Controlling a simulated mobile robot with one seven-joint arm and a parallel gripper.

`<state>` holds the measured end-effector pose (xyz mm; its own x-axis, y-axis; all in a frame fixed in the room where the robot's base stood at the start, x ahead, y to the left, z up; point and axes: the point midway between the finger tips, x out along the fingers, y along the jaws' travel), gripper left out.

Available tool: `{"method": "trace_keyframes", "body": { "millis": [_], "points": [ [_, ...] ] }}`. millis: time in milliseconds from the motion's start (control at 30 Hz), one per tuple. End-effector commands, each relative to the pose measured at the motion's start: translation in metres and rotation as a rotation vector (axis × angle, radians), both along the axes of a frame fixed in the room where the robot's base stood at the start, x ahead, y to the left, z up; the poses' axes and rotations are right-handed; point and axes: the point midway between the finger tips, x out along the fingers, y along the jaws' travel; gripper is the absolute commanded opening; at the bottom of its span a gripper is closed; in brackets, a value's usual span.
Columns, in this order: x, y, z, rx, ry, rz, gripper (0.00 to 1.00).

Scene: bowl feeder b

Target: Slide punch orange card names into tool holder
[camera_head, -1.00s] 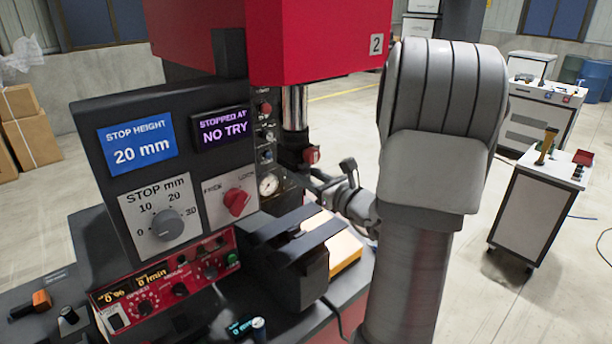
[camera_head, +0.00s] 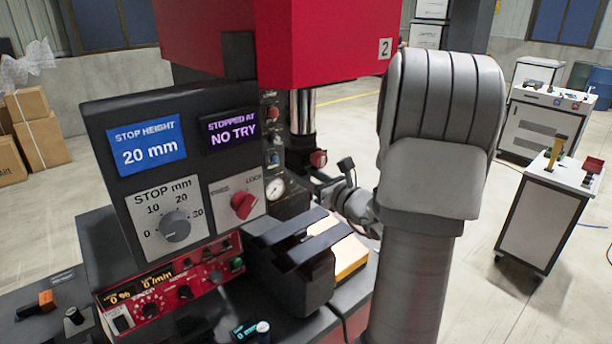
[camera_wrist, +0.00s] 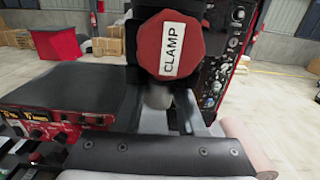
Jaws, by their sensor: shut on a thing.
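My gripper (camera_head: 324,184) is beside the press column, low and right of a small red knob (camera_head: 318,158). The wrist view shows this knob close up as a red knob (camera_wrist: 170,45) marked CLAMP. A dark holder (camera_head: 292,150) sits under the chrome ram (camera_head: 303,112); its opening is hidden. My gripper is shut on a grey rounded piece (camera_wrist: 158,96), seen blurred just below the knob; I cannot tell whether it touches the holder. An orange-topped piece (camera_head: 46,299) lies at the far left of the bench. I cannot read any card naming a punch.
The control panel (camera_head: 100,110) reads STOP HEIGHT 20 mm and STOPPED AT NO TRY. A black block (camera_head: 305,285) stands in front of the ram, with a pale orange slab (camera_head: 350,256) beside it. A white cart (camera_head: 540,215) is at right.

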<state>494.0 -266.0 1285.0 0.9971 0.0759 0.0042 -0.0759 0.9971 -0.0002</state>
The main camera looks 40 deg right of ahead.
Motion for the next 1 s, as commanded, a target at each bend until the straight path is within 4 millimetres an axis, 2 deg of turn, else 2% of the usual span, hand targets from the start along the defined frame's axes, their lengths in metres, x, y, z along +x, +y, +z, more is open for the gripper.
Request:
{"method": "trace_keyframes", "body": {
  "millis": [67,100,267,567,667,767,1000],
  "points": [
    [0.002,0.001,0.001,-0.001,-0.002,0.001,0.0],
    [0.002,0.0,0.001,0.0,-0.002,0.001,0.44],
    [0.002,0.0,0.001,0.0,-0.002,0.0,0.73],
    [0.001,0.0,-0.001,0.001,0.001,0.0,0.74],
    [-0.005,-0.001,-0.001,0.0,0.0,-0.002,0.74],
    [-0.019,-0.002,-0.002,-0.001,0.0,-0.003,0.74],
    [-0.075,-0.007,-0.002,-0.002,-0.001,-0.006,0.74]
  ]
}}
